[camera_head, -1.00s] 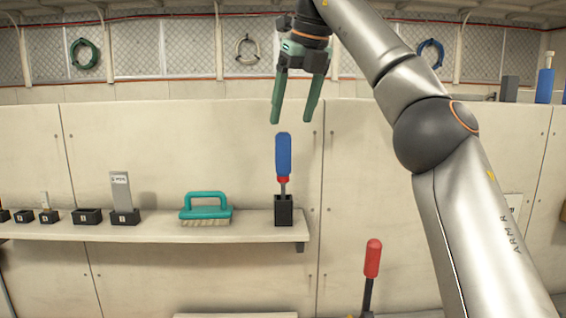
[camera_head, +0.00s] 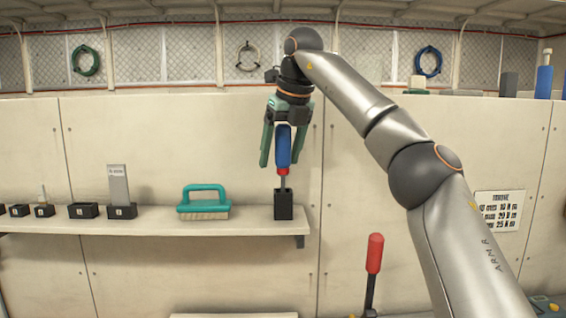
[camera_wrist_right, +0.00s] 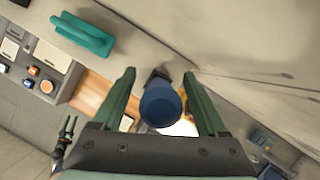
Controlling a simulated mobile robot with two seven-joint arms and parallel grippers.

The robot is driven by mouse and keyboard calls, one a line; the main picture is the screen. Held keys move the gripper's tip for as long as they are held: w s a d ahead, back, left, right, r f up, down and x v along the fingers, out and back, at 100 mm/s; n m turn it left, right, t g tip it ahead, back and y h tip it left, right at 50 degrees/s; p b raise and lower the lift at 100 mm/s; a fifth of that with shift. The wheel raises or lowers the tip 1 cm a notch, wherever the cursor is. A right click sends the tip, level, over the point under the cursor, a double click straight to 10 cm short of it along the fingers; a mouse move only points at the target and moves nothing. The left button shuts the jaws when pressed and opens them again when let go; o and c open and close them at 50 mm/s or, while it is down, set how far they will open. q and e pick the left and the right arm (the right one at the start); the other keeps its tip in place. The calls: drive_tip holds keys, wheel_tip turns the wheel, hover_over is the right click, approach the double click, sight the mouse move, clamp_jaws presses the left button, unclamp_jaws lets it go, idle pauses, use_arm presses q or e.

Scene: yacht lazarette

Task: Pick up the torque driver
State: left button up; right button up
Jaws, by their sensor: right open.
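The torque driver (camera_head: 283,148) has a blue handle with a red collar and a thin metal shaft. It stands upright in a black holder (camera_head: 283,205) at the right end of the wall shelf. My right gripper (camera_head: 281,164) is open and points down, with its green fingers on either side of the blue handle. In the right wrist view the driver's round blue top (camera_wrist_right: 161,104) sits between the two fingers (camera_wrist_right: 160,85), with no clear grip on it.
A teal-handled brush (camera_head: 205,203) sits on the shelf (camera_head: 160,224) left of the driver. Farther left stand a grey metal piece (camera_head: 118,187) and several black holders. A red-handled lever (camera_head: 374,255) rises below right of the shelf. The wall is close behind.

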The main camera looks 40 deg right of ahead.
drive_tip(key=shift+w+f, duration=0.15)
drive_tip(key=shift+f, duration=0.2)
drive_tip(key=shift+r, duration=0.1)
clamp_jaws()
idle(0.3)
